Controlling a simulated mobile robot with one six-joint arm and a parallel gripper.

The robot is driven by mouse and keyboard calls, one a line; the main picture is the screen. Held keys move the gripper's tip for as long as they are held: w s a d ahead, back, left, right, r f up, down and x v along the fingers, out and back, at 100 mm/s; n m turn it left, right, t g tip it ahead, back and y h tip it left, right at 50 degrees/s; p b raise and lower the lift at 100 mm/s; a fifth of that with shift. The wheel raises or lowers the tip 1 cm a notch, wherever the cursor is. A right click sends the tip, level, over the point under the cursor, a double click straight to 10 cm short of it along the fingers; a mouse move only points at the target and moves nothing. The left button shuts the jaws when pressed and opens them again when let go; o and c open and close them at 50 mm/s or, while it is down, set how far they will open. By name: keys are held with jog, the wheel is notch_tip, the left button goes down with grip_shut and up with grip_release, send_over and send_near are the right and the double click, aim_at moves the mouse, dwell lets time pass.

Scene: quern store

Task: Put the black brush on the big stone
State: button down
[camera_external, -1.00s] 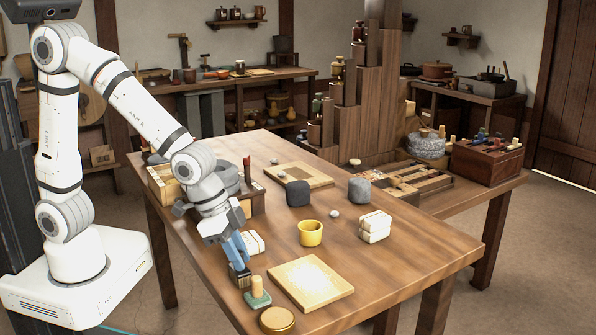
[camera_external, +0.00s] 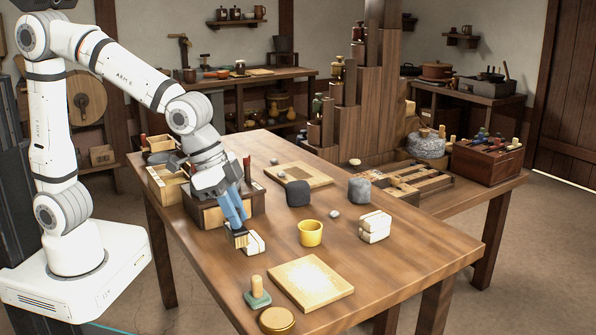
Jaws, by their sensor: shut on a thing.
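My gripper (camera_external: 233,214), with blue fingers, points down over the left part of the front table. It is shut on a small block-like thing, dark on top with pale bristles below, which looks like the black brush (camera_external: 236,238). The brush is held just left of a white block and appears clear of the table, though the gap is hard to judge. A round grey stone (camera_external: 427,145), seemingly the biggest, stands at the back right beside a red-brown box. A dark stone (camera_external: 298,193) and a grey stone (camera_external: 360,189), both smaller and blocky, sit mid-table.
A yellow cup (camera_external: 311,233), a stack of white blocks (camera_external: 375,227) and a pale board (camera_external: 311,283) stand on the table. A green-based stamp (camera_external: 257,291) and a round lid (camera_external: 277,320) are at the front. A tall stepped wooden stand (camera_external: 357,100) rises behind.

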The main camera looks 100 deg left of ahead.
jog(key=shift+w+a+r, duration=0.2)
jog(key=shift+w+r, duration=0.15)
jog(key=shift+r, duration=0.05)
jog(key=w+a+r+n+p, duration=0.2)
jog(key=w+a+r+p, duration=0.35)
jog(key=w+a, duration=0.3)
jog(key=n+g+y+p, duration=0.1)
jog(key=n+y+p, duration=0.2)
jog(key=n+p, duration=0.75)
send_over(360, 180)
jog(key=p, duration=0.4)
notch_tip(360, 180, down, 5)
jog(key=m, duration=0.4)
jog(key=shift+n, duration=0.25)
jog(key=shift+d+f+p, duration=0.1)
jog(key=shift+f+p, duration=0.25)
jog(key=shift+f, duration=1.8)
